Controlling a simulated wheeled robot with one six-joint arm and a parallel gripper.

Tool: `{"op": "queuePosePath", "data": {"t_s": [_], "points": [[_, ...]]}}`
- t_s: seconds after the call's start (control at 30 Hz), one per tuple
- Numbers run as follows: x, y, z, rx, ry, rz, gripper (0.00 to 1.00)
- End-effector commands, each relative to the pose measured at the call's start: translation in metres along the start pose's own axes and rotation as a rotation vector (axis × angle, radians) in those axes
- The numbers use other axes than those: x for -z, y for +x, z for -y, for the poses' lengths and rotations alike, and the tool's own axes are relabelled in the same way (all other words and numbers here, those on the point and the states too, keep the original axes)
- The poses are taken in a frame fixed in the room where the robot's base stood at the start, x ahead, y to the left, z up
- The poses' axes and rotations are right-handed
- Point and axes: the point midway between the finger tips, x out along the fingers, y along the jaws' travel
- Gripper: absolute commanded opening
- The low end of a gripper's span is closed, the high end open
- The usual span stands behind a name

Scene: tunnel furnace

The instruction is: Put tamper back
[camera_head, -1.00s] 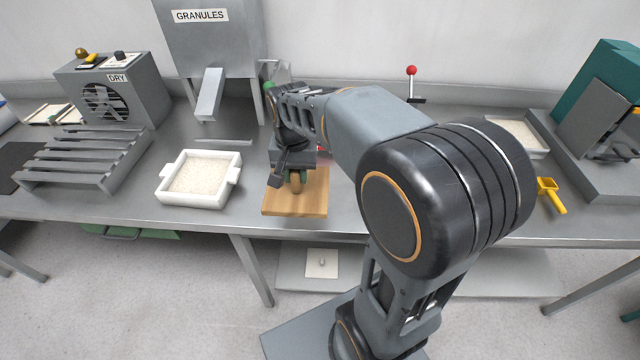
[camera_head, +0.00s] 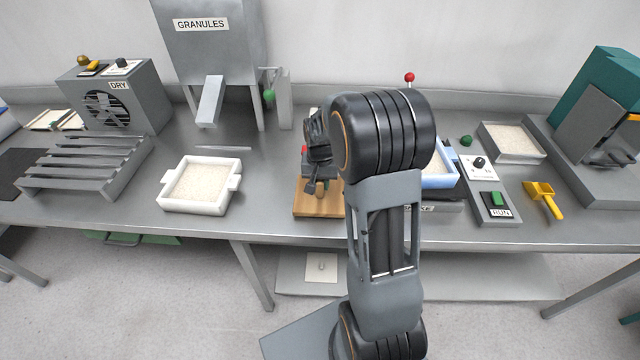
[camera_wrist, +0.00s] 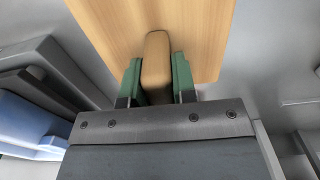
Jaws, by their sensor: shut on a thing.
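The tamper is a flat light-wood board (camera_head: 318,205) with a rounded tan handle (camera_wrist: 157,66). My gripper (camera_wrist: 157,82) is shut on the handle, with a green finger on each side. In the head view my gripper (camera_head: 320,187) is over the board, left of my upright arm, near the bench's front edge. My arm covers the board's right side. I cannot tell whether the board touches the bench or hangs just above it.
A white tray of granules (camera_head: 164,193) stands to the left. A blue tray (camera_head: 440,181) on a dark device is partly behind my arm. A control panel (camera_head: 483,190) and yellow scoop (camera_head: 543,197) are further right. The bench between white tray and board is clear.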

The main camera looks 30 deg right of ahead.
Motion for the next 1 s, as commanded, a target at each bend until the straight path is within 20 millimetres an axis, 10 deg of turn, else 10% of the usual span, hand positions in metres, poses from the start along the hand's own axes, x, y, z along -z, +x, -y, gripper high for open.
{"op": "queuePosePath", "data": {"t_s": [0.53,0.6,1.0], "points": [[-0.0003,0.0133,0.0003,0.000,0.000,-0.001,0.03],[-0.0005,0.0127,0.0003,0.000,0.000,-0.001,0.30],[-0.0005,0.0125,0.0003,0.000,0.000,0.000,0.51]]}}
